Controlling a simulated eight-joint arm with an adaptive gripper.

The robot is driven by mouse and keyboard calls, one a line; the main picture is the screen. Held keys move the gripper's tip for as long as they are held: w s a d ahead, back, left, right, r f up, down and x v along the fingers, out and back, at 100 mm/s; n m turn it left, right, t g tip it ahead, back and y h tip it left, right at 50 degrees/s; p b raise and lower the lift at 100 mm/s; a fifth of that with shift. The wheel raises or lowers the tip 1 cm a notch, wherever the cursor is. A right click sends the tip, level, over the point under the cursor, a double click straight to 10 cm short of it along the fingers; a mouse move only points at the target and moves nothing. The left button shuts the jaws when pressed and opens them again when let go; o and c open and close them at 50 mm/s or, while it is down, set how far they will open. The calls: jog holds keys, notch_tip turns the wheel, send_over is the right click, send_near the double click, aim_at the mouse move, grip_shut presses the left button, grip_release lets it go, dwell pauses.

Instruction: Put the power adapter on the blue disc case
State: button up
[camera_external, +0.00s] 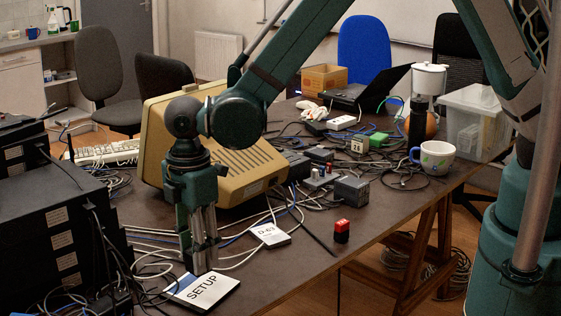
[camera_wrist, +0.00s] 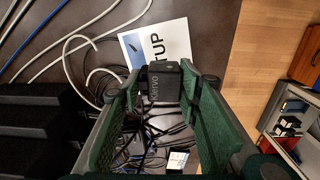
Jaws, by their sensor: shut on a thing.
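The power adapter (camera_wrist: 165,86) is a small black block with pale lettering, held between the green finger pads of my gripper (camera_wrist: 165,80) in the wrist view. In the outside view my gripper (camera_external: 201,268) points straight down at the table's front left, its fingertips just over the back of the disc case. The disc case (camera_external: 208,289) is a flat white square with a blue part and the word SETUP. It also shows in the wrist view (camera_wrist: 152,42), partly hidden behind the adapter. I cannot tell whether the adapter touches the case.
Black rack units (camera_external: 50,225) stand close at the left, with loose cables around the case. A beige monitor (camera_external: 235,165) is behind my gripper. A white D-63 card (camera_external: 270,235), a red block (camera_external: 342,230) and a mug (camera_external: 437,158) lie to the right. The front table edge is near.

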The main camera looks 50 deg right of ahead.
jog(key=shift+f, duration=0.45)
jog(key=shift+f+b, duration=0.3)
jog(key=shift+f, duration=1.55)
jog(key=shift+f, duration=0.2)
jog(key=o, duration=1)
jog(key=shift+c, duration=0.2)
jog(key=shift+r, duration=0.2)
jog(key=shift+r+p, duration=0.75)
jog(key=shift+r, duration=5.25)
